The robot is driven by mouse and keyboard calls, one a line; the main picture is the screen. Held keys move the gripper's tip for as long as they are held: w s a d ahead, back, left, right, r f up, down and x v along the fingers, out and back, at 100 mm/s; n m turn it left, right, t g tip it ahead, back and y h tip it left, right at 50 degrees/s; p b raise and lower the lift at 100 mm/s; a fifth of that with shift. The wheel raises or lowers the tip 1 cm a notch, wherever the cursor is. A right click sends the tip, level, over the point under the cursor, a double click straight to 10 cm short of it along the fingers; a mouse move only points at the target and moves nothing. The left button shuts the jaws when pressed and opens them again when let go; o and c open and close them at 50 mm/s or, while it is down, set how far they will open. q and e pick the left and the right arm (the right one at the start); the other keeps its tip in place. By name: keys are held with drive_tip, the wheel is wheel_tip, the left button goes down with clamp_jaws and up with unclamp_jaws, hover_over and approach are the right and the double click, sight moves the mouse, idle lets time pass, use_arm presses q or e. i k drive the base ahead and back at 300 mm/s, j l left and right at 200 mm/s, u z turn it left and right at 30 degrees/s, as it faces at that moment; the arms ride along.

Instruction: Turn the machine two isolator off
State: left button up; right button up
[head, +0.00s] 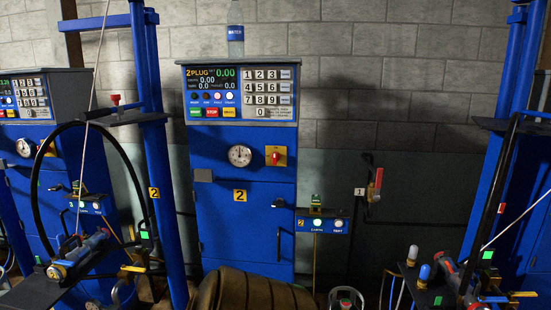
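The machine two cabinet (219,215) is blue, stands in the middle of the head view and carries a yellow "2" label. Its isolator (276,156) is a red rotary knob on a yellow square plate, right of a round white gauge (239,156). The knob looks roughly upright, but its marks are too small to read. The display panel (213,78) above is lit, with "2PLUG" and green and white zeros. Neither of my grippers shows in the head view, and nothing covers the isolator.
Blue posts with hoses stand at left (146,130) and right (496,150). A brown rounded object (252,291) is low in front of the cabinet. A small box (322,222) is at the cabinet's right. A red-handled wall valve (375,186) is farther right. A bottle (235,35) stands on top.

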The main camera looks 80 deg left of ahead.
sight(276, 156)
drive_tip(key=i+j+u, duration=0.1)
drive_tip(key=u, duration=0.35)
drive_tip(key=i+u, duration=0.3)
drive_tip(key=u, duration=0.15)
drive_tip(key=i+l+u, duration=0.15)
drive_tip(key=u, duration=0.3)
